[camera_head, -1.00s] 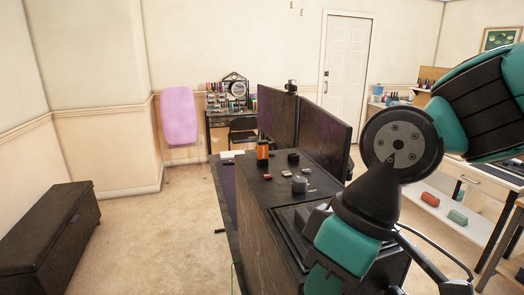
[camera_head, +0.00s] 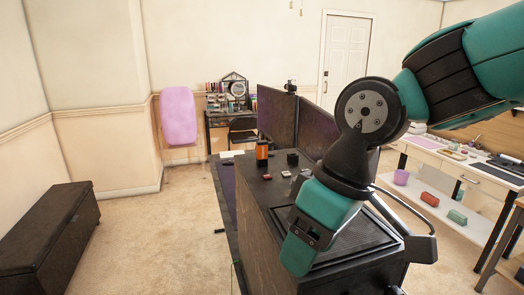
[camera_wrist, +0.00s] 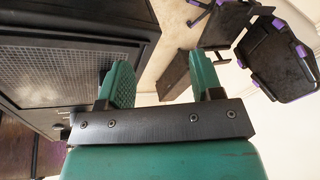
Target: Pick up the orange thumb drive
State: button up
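I cannot single out the orange thumb drive for certain. Several small items lie on the dark cabinet top (camera_head: 250,190) in the head view, among them a small reddish piece (camera_head: 267,177) and a pale-topped piece (camera_head: 286,174). A larger orange and black cylinder (camera_head: 262,150) stands upright behind them. My gripper (camera_head: 297,258) is in front of and above the near part of the cabinet, hiding part of its top. In the wrist view my gripper (camera_wrist: 162,80) has its two teal fingers apart, with nothing between them.
Two dark monitors (camera_head: 320,125) stand along the right of the cabinet top, with a black box (camera_head: 292,158) close by. A black mesh panel (camera_wrist: 55,75) is near my fingers at left in the wrist view. A dark bench (camera_head: 48,235) is far left; open carpet lies between.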

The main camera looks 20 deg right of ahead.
jog(key=w+d+r+m+t+h, duration=0.1)
jog(key=w+r, duration=0.3)
jog(key=w, duration=0.4)
jog(key=w+d+r+m+t+h, duration=0.15)
jog(key=w+r, duration=0.25)
jog(key=w, duration=0.4)
jog(key=m+t+h+p, duration=0.1)
jog(key=m, duration=0.3)
send_near(262, 141)
jog(key=p+x, duration=0.2)
jog(key=x, duration=0.2)
jog(key=shift+a+f+p, duration=0.1)
jog(key=shift+f+p, duration=0.2)
jog(key=shift+f, duration=0.1)
jog(key=shift+p+x, duration=1.4)
jog(key=shift+x, duration=1.4)
jog(key=shift+t, duration=0.25)
jog(key=c, duration=1)
